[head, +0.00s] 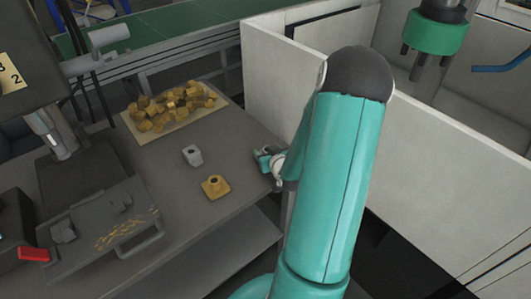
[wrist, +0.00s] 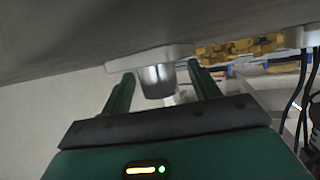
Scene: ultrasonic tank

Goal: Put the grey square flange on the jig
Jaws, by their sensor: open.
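In the wrist view the grey square flange (wrist: 157,80) shows upside down, with its square plate against the grey table top and its round boss between the two fingers. My gripper (wrist: 164,82) is open around the boss, with a gap on each side. In the head view my gripper (head: 264,156) is low at the table's right edge, and the flange is mostly hidden there. I cannot tell for certain which thing is the jig.
A small grey block (head: 192,155) and a brass square flange (head: 214,187) stand left of my gripper. A pile of brass parts (head: 172,106) lies at the back on a pale sheet. A grey tray (head: 140,243) sits front left. A white panel (head: 280,90) rises behind my arm.

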